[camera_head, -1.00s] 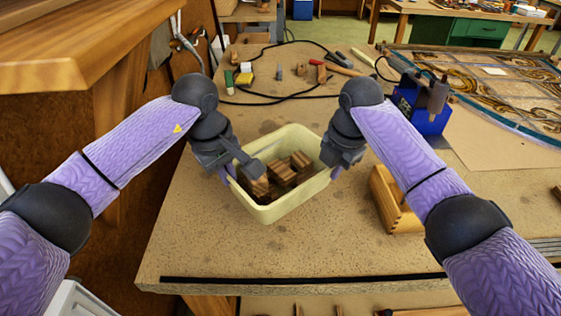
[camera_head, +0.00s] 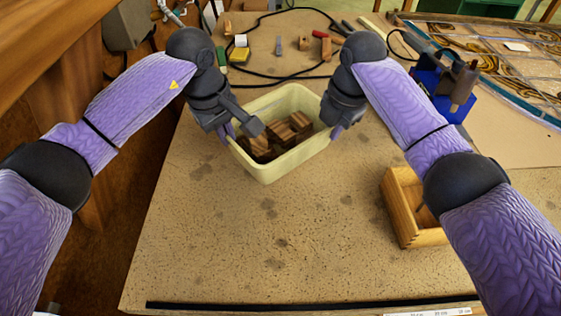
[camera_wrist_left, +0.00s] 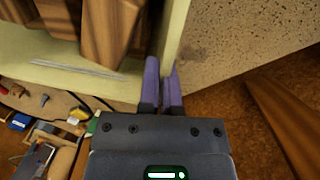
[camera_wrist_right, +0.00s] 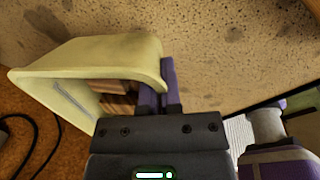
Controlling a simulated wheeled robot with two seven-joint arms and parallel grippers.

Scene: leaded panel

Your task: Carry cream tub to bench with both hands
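The cream tub (camera_head: 290,163) is over the bench (camera_head: 240,240), upright, with several brown wooden blocks (camera_head: 283,134) inside. I cannot tell whether its base touches the bench top. My left gripper (camera_head: 229,131) is at the tub's left wall; in the left wrist view its purple fingers (camera_wrist_left: 161,88) close on either side of the cream wall (camera_wrist_left: 172,40). My right gripper (camera_head: 337,131) is at the right wall; in the right wrist view its fingers (camera_wrist_right: 159,88) pinch the tub's rim (camera_wrist_right: 148,58) near a corner.
An open wooden box (camera_head: 402,212) stands to the right, by my right arm. A blue device (camera_head: 440,98) and a leaded panel (camera_head: 500,62) lie further right. Black cable (camera_head: 280,78) and small tools are behind the tub. The bench in front of the tub is clear.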

